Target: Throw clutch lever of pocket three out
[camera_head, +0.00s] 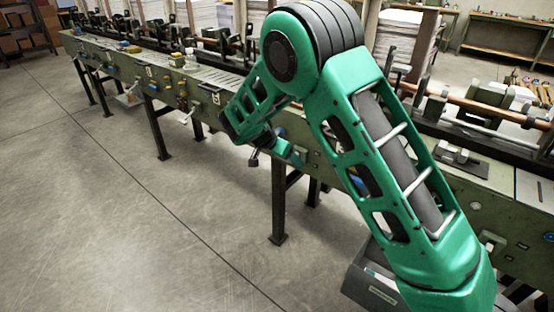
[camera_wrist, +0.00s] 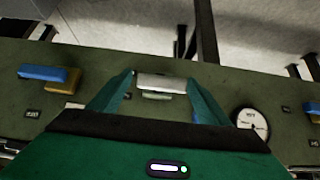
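In the wrist view a short silver-grey lever handle (camera_wrist: 162,83) stands out from the machine's dark green front panel (camera_wrist: 225,83). My gripper (camera_wrist: 161,77) is open, with one green finger on each side of this handle. The fingertips lie close to the handle's ends; I cannot tell whether they touch it. No pocket number is readable beside it. In the head view my gripper (camera_head: 292,156) is low against the front of the long green machine (camera_head: 130,70), and my arm hides much of the panel there. Another pale lever (camera_head: 187,117) hangs from the panel further left.
A round white gauge (camera_wrist: 252,123) sits right of my gripper in the wrist view; a blue block (camera_wrist: 44,73) and a yellow block (camera_wrist: 62,80) sit left. In the head view, a machine leg (camera_head: 279,205) and a grey bin (camera_head: 366,280) stand near my arm. The left floor is clear.

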